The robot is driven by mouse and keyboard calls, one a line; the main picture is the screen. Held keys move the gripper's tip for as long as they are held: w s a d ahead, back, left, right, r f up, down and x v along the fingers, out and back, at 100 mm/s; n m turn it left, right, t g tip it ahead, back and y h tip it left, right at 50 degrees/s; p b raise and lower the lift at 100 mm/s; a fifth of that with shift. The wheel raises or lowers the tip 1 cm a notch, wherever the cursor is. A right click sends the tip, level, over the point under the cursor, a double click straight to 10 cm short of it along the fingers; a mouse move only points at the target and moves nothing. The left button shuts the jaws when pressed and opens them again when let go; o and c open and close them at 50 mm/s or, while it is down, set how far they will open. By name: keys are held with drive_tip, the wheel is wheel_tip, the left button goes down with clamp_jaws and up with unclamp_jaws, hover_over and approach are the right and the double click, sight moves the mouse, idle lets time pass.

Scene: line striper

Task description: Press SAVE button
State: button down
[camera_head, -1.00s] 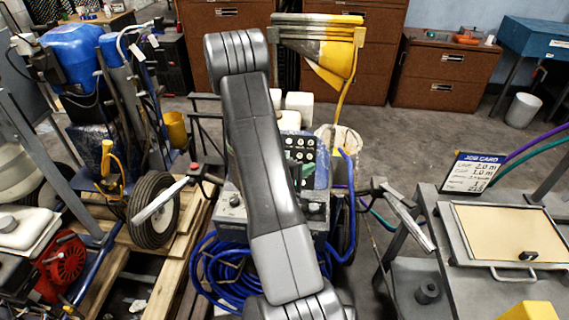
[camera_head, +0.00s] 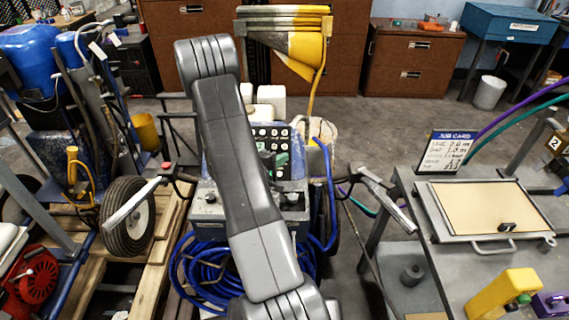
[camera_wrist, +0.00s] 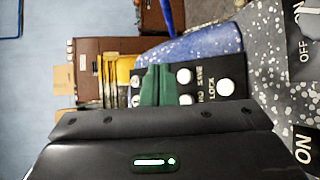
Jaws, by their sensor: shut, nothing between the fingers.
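The dark control panel (camera_head: 271,136) with rows of pale round buttons stands on the striper, partly hidden by my arm in the head view. In the wrist view the panel (camera_wrist: 206,88) is close and turned sideways. A white button (camera_wrist: 184,76) lies beside the word SAVE, and another white button (camera_wrist: 226,87) lies beside the word LOCK. My gripper (camera_wrist: 157,80) has green fingers, shut together and empty. They appear in front of the panel, to the left of the SAVE button in the wrist view. I cannot tell whether they touch the panel.
The striper's handlebar grips (camera_head: 133,202) reach out on both sides. A blue coiled hose (camera_head: 203,275) hangs below. A wheel (camera_head: 129,217) stands at left. Some floor is clear behind.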

drive_tip(key=shift+w+f, duration=0.95)
drive_tip(key=shift+w, duration=0.05)
drive_tip(key=shift+f, duration=0.1)
idle(1.3)
drive_tip(key=shift+w+f, duration=0.2)
drive_tip(key=shift+w, duration=0.1)
drive_tip(key=shift+w+f, duration=0.3)
idle(0.7)
drive_tip(key=shift+s+r, duration=0.1)
drive_tip(key=shift+r, duration=0.05)
idle(0.3)
drive_tip(key=shift+s+r+p, duration=0.3)
drive_tip(key=shift+s+r, duration=0.15)
drive_tip(key=shift+s, duration=0.05)
drive_tip(key=shift+r, duration=0.1)
